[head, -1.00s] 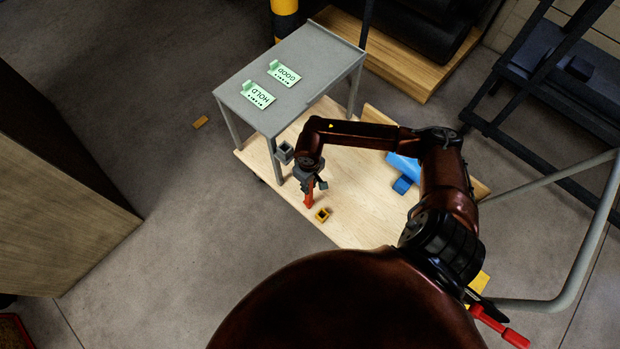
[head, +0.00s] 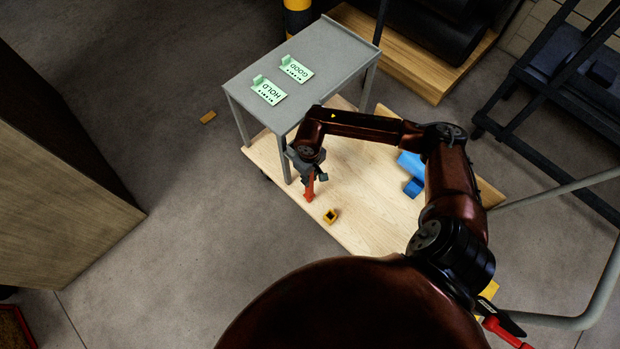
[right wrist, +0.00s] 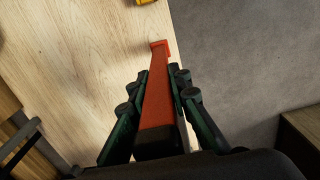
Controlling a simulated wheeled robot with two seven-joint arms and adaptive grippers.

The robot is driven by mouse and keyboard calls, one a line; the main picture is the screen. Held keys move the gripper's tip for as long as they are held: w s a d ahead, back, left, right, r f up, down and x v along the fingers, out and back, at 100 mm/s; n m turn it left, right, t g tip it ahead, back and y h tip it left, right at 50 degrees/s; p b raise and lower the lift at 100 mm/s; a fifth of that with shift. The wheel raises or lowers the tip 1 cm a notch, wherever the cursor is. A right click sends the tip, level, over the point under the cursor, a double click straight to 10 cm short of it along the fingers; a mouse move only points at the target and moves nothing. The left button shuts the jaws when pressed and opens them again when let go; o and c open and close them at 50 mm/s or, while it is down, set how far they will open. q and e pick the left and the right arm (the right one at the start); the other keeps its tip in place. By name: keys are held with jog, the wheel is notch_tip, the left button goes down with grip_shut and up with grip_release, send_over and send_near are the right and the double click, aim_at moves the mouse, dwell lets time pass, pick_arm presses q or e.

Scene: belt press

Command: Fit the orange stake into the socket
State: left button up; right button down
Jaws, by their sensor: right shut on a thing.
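The orange stake (head: 309,189) is held in my right gripper (head: 313,176), pointing downward over the wooden cart deck. In the right wrist view the shut jaws (right wrist: 157,98) flank the stake (right wrist: 157,84), which has a dark lower part near the palm and a wider far end. A small yellow block with a dark opening (head: 330,216) lies on the deck, right of the stake and apart from it. A grey cup-like piece by the table leg is now mostly hidden by my right arm; I cannot tell which of these is the socket. My left gripper is not in view.
A grey table (head: 318,66) with green GOOD (head: 297,69) and HOLD (head: 268,90) plates stands at the deck's back left. Blue pieces (head: 412,166) lie on the wooden deck (head: 370,210). Another yellow block (head: 208,117) lies on the floor. A dark rack stands at right.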

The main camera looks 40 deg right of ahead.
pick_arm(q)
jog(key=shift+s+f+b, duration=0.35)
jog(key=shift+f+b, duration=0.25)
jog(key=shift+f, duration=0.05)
pick_arm(e)
jog(key=shift+f, duration=0.1)
dwell(1.6)
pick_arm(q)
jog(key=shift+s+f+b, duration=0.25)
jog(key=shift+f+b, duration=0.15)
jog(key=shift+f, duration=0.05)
pick_arm(e)
jog(key=shift+w, duration=0.4)
